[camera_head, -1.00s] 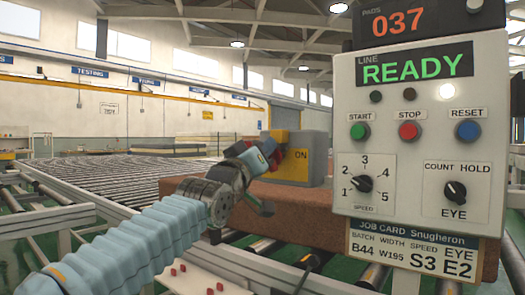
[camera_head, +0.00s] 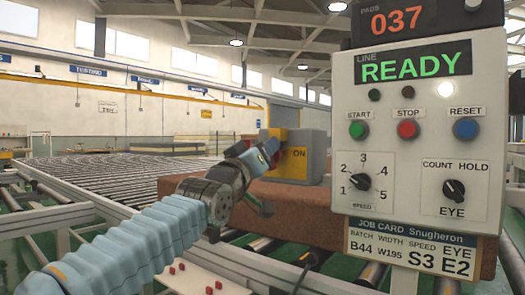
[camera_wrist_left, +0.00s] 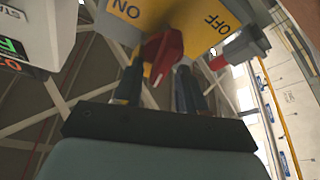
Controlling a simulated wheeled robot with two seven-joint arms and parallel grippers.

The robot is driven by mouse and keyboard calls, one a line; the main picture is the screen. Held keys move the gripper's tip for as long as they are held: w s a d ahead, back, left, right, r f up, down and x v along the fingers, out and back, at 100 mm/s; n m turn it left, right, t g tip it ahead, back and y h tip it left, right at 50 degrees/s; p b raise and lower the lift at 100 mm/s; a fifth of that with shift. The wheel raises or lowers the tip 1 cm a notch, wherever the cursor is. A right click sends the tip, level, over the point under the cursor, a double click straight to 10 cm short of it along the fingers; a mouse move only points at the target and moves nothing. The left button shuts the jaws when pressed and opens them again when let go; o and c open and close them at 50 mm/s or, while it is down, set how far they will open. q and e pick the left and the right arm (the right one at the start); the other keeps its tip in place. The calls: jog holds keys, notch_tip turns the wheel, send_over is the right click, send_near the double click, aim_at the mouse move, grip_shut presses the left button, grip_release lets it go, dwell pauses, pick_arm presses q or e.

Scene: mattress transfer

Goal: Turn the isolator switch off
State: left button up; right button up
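The isolator switch (camera_head: 316,158) is a grey box with a yellow plate marked ON, standing behind the control panel. In the left wrist view its yellow plate (camera_wrist_left: 190,18) shows ON and OFF upside down, with a red handle (camera_wrist_left: 165,52) between them. My left gripper (camera_head: 266,152) is at the plate's left side in the head view. In the left wrist view the two blue fingers of my left gripper (camera_wrist_left: 160,88) stand apart on either side of the handle, with slim gaps. Exactly where the handle points is unclear. My right gripper is not in view.
The control panel (camera_head: 420,135) reads READY and stands close on the right. A brown block-like slab (camera_head: 300,205) lies under the switch on the rollers. A roller conveyor (camera_head: 120,175) extends left. A grey part with a red end (camera_wrist_left: 240,45) juts beside the plate.

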pick_arm(q)
jog(key=b+v, duration=1.3)
jog(key=v, duration=0.1)
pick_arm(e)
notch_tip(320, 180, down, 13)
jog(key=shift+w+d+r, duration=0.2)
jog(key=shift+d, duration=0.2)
pick_arm(q)
jog(key=shift+w, duration=0.1)
